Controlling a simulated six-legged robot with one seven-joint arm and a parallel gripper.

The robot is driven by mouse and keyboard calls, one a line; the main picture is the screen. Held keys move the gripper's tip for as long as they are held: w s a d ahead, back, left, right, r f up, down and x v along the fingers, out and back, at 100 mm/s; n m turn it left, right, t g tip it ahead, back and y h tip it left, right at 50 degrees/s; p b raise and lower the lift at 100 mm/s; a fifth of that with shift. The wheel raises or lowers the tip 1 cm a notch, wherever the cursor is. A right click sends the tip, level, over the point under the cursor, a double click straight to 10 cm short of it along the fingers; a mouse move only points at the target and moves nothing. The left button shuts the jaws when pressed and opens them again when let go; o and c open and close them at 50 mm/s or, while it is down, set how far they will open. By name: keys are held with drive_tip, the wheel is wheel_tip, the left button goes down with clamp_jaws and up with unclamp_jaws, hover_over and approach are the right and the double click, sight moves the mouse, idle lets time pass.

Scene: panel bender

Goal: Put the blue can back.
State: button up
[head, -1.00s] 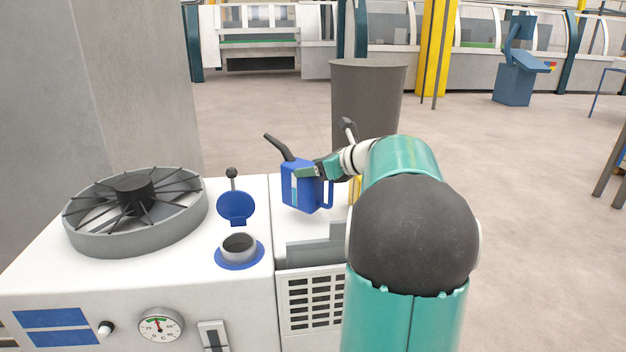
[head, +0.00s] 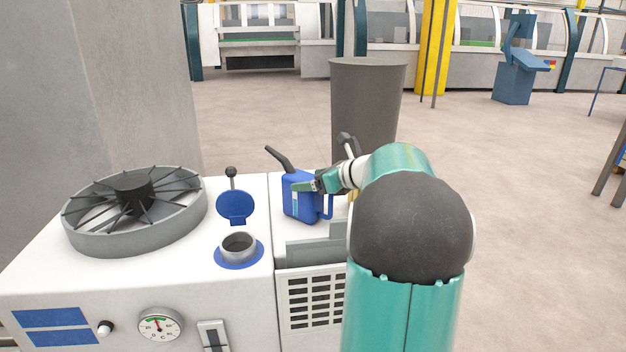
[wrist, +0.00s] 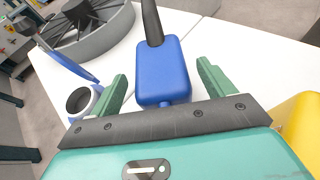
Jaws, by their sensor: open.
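The blue can (head: 298,201) with its black spout stands upright on the white machine top, right of the filler opening. In the wrist view the can (wrist: 163,72) lies between the two green fingers, with a gap on each side. My gripper (head: 310,186) is open around the can at its upper part; it also shows in the wrist view (wrist: 163,85). The can's underside is hidden, but it appears to rest on the surface.
The filler opening (head: 238,246) has its blue lid (head: 235,206) raised. A round fan (head: 135,210) is at the left of the machine top. A grey bin (head: 367,100) stands behind. Part of something yellow (wrist: 298,125) is close to my gripper's right.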

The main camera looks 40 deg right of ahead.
drive_tip(key=shift+r, duration=0.1)
drive_tip(key=shift+s+r, duration=0.1)
drive_tip(key=shift+r, duration=0.1)
drive_tip(key=v, duration=1.2)
drive_tip(key=a+f+n+g+y, duration=0.1)
drive_tip(key=a+f+n+g, duration=0.15)
drive_tip(key=a+n, duration=0.75)
drive_tip(key=a+f+n+g+y, duration=0.15)
drive_tip(key=a+n+g, duration=0.25)
drive_tip(key=a, duration=1.2)
drive_tip(key=s+a+f+n+h, duration=0.1)
drive_tip(key=s+a+f+n, duration=0.1)
drive_tip(key=a+n, duration=0.3)
drive_tip(key=s+a+f+n+g+h, duration=0.1)
drive_tip(key=s+a+f+n+h, duration=0.1)
drive_tip(key=n, duration=0.6)
drive_tip(key=s+a+f+n+h, duration=0.2)
drive_tip(key=s+a+f+n, duration=0.1)
drive_tip(key=s+a+n, duration=0.4)
drive_tip(key=shift+s+a+f, duration=0.15)
drive_tip(key=shift+a+f, duration=0.15)
drive_tip(key=shift+a, duration=0.1)
